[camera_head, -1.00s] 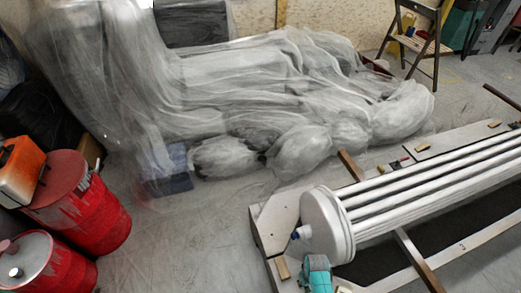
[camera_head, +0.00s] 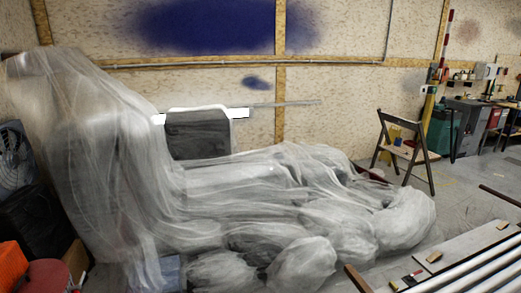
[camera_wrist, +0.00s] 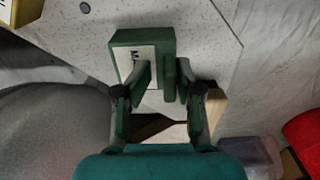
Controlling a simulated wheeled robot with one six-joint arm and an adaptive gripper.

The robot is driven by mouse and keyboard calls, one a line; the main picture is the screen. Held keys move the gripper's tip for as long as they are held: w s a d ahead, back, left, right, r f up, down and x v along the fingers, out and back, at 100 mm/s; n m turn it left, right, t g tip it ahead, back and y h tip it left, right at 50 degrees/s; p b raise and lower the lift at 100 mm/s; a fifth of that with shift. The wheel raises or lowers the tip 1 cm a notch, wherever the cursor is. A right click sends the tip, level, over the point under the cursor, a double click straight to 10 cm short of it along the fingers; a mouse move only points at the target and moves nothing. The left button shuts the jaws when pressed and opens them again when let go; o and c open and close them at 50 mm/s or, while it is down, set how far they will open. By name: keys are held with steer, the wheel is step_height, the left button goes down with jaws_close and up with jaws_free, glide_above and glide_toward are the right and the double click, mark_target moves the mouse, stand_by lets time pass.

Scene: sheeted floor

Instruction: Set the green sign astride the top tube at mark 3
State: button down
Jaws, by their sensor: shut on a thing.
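My gripper (camera_wrist: 160,84) shows in the wrist view, its two fingers pointing up the picture. It is shut on the green sign (camera_wrist: 146,39), a dark green block with a white face and dark lettering, partly hidden by the fingers. Below the sign is a pale speckled board. White tubes (camera_head: 489,274) show at the lower right of the head view, cut off by the frame's edge; I cannot tell which is the top one. Mark 3 cannot be made out. My gripper and the sign are not in the head view.
In the wrist view, a large grey rounded surface (camera_wrist: 50,125) lies left of my gripper. In the head view, a plastic-sheeted heap (camera_head: 240,205) fills the middle, a folding chair (camera_head: 405,150) stands behind right, and an orange container (camera_head: 12,266) sits lower left. Grey floor (camera_head: 455,190) is open at right.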

steer(key=shift+s, duration=0.25)
steer(key=shift+w+r, duration=0.2)
steer(key=shift+r, duration=2.95)
steer(key=shift+w, duration=0.1)
